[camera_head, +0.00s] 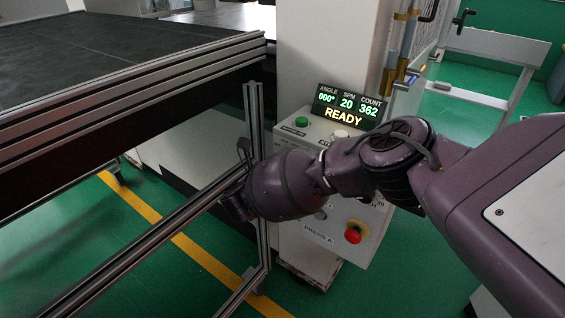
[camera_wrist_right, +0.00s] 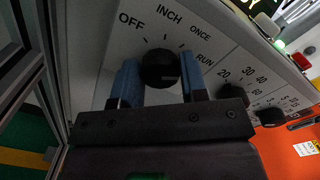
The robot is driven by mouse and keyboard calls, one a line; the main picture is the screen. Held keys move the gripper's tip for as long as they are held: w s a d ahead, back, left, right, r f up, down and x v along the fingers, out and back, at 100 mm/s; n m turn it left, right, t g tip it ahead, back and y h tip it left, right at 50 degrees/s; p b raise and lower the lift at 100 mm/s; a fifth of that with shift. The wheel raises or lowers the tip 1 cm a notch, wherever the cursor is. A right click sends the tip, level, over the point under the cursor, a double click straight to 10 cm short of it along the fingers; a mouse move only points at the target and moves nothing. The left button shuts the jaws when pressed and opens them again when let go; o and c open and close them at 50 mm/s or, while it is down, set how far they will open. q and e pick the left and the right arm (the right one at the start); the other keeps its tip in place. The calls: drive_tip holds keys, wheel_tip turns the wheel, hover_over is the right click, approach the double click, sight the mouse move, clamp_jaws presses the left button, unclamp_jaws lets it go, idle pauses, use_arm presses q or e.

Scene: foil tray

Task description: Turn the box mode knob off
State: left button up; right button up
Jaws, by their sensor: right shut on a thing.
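The box mode knob (camera_wrist_right: 160,68) is a round black knob on the pale panel in the right wrist view. The labels OFF, INCH, ONCE and RUN run around it from left to right, with short tick marks. I cannot tell clearly which label it points to. My right gripper (camera_wrist_right: 160,80) has its blue fingers on either side of the knob and is shut on it. In the head view, my right arm crosses in front of the control box (camera_head: 317,131) and hides the knob and the fingers. My left gripper is in neither view.
A display (camera_head: 345,106) reading READY sits atop the box. A green button (camera_head: 301,122) and a red emergency button (camera_head: 353,235) are on its panel. Two smaller black knobs (camera_wrist_right: 231,91) (camera_wrist_right: 271,116) lie right of the mode knob. A metal-framed table (camera_head: 120,85) stands close on the left.

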drive_tip(key=shift+n, duration=0.3)
drive_tip(key=n, duration=1.1)
drive_tip(key=n+g, duration=0.1)
drive_tip(key=n, duration=1)
drive_tip(key=shift+a+f+n+h, duration=0.1)
drive_tip(key=shift+f+n+h, duration=0.1)
drive_tip(key=shift+n+h, duration=0.15)
idle(0.3)
drive_tip(key=o, duration=0.9)
drive_tip(key=shift+r, duration=0.1)
drive_tip(key=shift+p+v, duration=0.5)
drive_tip(key=shift+v, duration=3.3)
